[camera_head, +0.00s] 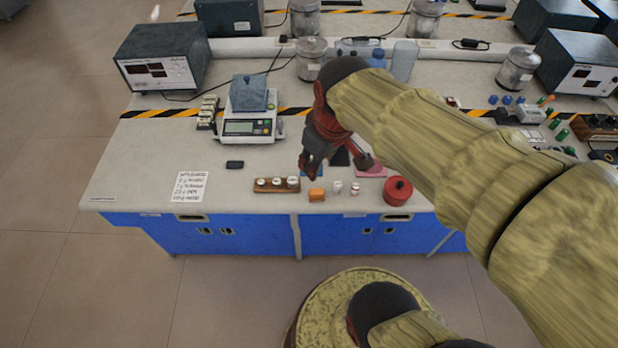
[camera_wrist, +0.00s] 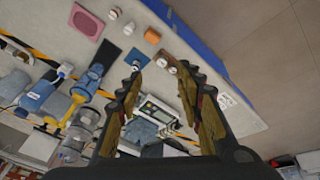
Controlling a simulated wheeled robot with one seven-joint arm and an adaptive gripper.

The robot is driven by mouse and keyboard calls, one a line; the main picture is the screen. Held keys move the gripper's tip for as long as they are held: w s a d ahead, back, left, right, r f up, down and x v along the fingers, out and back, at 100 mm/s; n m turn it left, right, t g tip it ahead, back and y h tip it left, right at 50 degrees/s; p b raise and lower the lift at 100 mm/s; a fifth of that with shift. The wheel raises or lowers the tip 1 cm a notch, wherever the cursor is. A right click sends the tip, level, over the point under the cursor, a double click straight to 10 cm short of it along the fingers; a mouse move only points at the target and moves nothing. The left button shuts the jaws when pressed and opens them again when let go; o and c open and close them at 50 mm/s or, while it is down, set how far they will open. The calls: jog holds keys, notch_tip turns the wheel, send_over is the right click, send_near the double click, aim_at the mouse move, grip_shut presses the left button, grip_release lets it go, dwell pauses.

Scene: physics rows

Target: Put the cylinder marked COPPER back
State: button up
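Two small white cylinders stand on the bench front, a left one (camera_head: 337,187) and a right one (camera_head: 354,188); both also show in the wrist view (camera_wrist: 129,28) (camera_wrist: 115,13). A wooden block (camera_head: 277,185) holds several white-topped cylinders; it is partly behind a finger in the wrist view (camera_wrist: 172,65). I cannot read any marking, so I cannot tell which cylinder is COPPER. My gripper (camera_head: 309,169) is above the bench, behind and right of the wooden block. In the wrist view (camera_wrist: 161,75) its fingers are spread, with nothing held between them.
An orange block (camera_head: 316,195) sits between the wooden block and the loose cylinders. A red pot (camera_head: 397,191) is to the right, a pink square (camera_head: 371,171) behind it.

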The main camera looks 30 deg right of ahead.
jog(key=s+a+r+m+t, duration=0.2)
jog(key=s+a+r, duration=0.1)
jog(key=s+a, duration=0.2)
jog(key=shift+s+a+r+y, duration=0.2)
jog(key=shift+a+r+y, duration=0.2)
jog(key=shift+a, duration=0.6)
